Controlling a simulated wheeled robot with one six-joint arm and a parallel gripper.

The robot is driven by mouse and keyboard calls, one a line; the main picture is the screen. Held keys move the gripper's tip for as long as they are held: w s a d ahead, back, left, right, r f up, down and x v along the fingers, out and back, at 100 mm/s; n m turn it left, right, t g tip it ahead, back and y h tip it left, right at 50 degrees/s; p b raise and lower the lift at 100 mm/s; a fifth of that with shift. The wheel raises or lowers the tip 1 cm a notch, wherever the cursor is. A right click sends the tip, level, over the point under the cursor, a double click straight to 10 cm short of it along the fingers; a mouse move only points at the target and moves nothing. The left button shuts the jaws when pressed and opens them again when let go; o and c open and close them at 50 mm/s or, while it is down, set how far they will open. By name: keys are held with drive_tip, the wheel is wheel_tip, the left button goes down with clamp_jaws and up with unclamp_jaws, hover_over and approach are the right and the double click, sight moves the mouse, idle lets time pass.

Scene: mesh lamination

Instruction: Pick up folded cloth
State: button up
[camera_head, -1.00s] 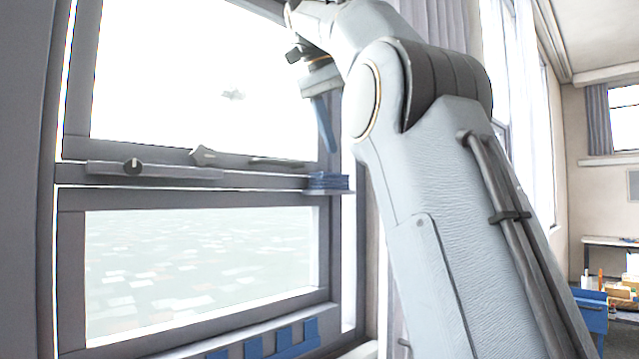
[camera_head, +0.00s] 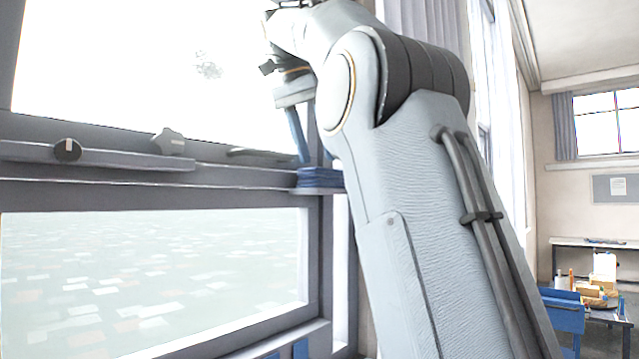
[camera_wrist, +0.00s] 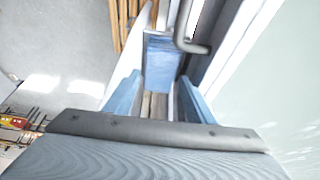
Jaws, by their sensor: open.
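The folded cloth (camera_head: 320,178) is a small stack of blue layers on a ledge at the right end of the window's middle rail. My gripper (camera_head: 303,160) points down just above the cloth and slightly to its left in the head view. In the wrist view my gripper (camera_wrist: 158,80) shows two blue fingers spread apart with nothing clasped between them. The blue cloth (camera_wrist: 160,58) appears ahead, between and beyond the fingertips. Whether a finger touches the cloth cannot be told.
A narrow window ledge (camera_head: 100,160) holds a dark round knob (camera_head: 67,150) and a grey star-shaped knob (camera_head: 168,141). A grey speckled mark (camera_head: 208,65) shows on the upper pane. In the wrist view a grey bent handle (camera_wrist: 186,35) is close beside the cloth.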

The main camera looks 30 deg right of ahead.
sight(321, 172)
drive_tip(key=shift+x, duration=2.65)
drive_tip(key=shift+a+f, duration=0.1)
drive_tip(key=shift+f, duration=0.1)
drive_tip(key=c, duration=0.7)
drive_tip(key=shift+r, duration=1.85)
drive_tip(key=shift+s+r+b, duration=0.15)
drive_tip(key=shift+s+b, duration=0.15)
drive_tip(key=shift+b, duration=0.05)
drive_tip(key=s+d+b, duration=0.2)
drive_tip(key=s, duration=0.3)
drive_tip(key=s+d+b, duration=0.2)
drive_tip(key=s, duration=0.4)
drive_tip(key=s+d+b, duration=0.2)
drive_tip(key=s+b, duration=0.1)
drive_tip(key=s, duration=0.2)
drive_tip(key=shift+s, duration=0.25)
